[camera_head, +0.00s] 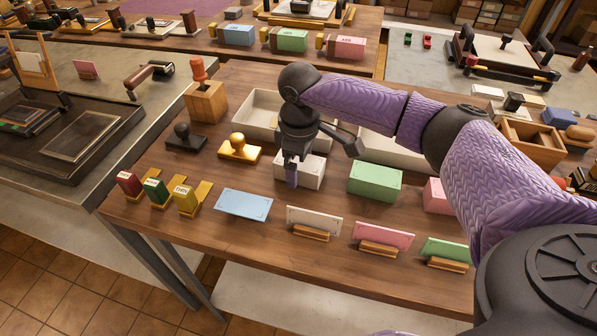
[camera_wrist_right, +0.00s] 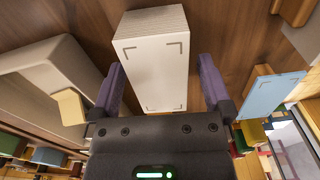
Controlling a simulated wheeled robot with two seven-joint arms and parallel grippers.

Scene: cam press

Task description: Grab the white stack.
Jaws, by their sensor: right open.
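The white stack (camera_head: 312,172) stands on the wooden table, partly hidden in the head view by my right gripper. In the right wrist view the white stack (camera_wrist_right: 152,62) shows a pale top face with dark corner marks and a layered edge at its far end. My right gripper (camera_head: 291,178) points down at the stack. In the wrist view its purple fingers (camera_wrist_right: 160,85) are spread, one on each side of the stack's near part. I see no clear contact. My left gripper is not in view.
A green stack (camera_head: 375,181) and a pink stack (camera_head: 437,195) stand to the right. A blue card (camera_head: 243,204) lies in front. Pale trays (camera_head: 243,112) are behind. A white card in a holder (camera_head: 314,221) stands nearer the front edge.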

